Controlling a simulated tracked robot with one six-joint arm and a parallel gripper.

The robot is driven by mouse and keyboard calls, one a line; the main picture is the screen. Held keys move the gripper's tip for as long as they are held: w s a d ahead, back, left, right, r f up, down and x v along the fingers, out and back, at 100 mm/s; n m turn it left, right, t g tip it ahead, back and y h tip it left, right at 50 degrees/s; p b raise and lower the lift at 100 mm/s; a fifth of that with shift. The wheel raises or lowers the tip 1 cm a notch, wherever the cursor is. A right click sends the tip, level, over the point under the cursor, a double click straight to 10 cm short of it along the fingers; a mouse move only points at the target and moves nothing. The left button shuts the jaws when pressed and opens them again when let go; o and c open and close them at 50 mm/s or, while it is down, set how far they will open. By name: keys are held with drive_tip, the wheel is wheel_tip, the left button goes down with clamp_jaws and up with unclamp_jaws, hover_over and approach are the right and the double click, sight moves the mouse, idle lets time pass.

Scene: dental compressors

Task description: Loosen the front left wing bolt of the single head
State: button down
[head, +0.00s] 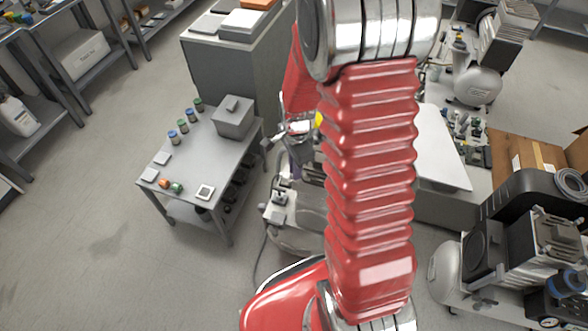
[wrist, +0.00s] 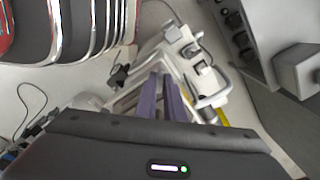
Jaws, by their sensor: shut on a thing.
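The compressor with the single head (head: 290,238) stands on the floor beside the grey table, largely hidden behind my red arm in the head view. In the wrist view its pale frame and head (wrist: 205,85) lie beyond my fingers. My gripper (wrist: 164,78) points at this machine, and its two purple fingers are close together. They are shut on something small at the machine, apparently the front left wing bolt. The bolt itself is hidden by the fingertips, and its angle cannot be made out. In the head view my gripper (head: 297,170) is small and partly covered.
A grey table (head: 205,150) with small jars, pads and a grey box (head: 234,117) stands left of the machine. A tall grey cabinet (head: 230,65) is behind. Other compressors (head: 478,85) and a cardboard box (head: 525,160) crowd the right. Floor at left is clear.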

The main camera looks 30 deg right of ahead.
drive_tip(key=shift+d, duration=0.15)
drive_tip(key=n, duration=0.5)
drive_tip(key=shift+n, duration=0.3)
drive_tip(key=n, duration=1.2)
drive_tip(key=shift+w, duration=0.1)
idle(0.3)
drive_tip(key=c, duration=1.9)
unclamp_jaws()
drive_tip(key=shift+o, duration=0.2)
drive_tip(key=shift+r, duration=0.1)
wheel_tip(320, 180, up, 14)
drive_tip(key=shift+f, duration=0.25)
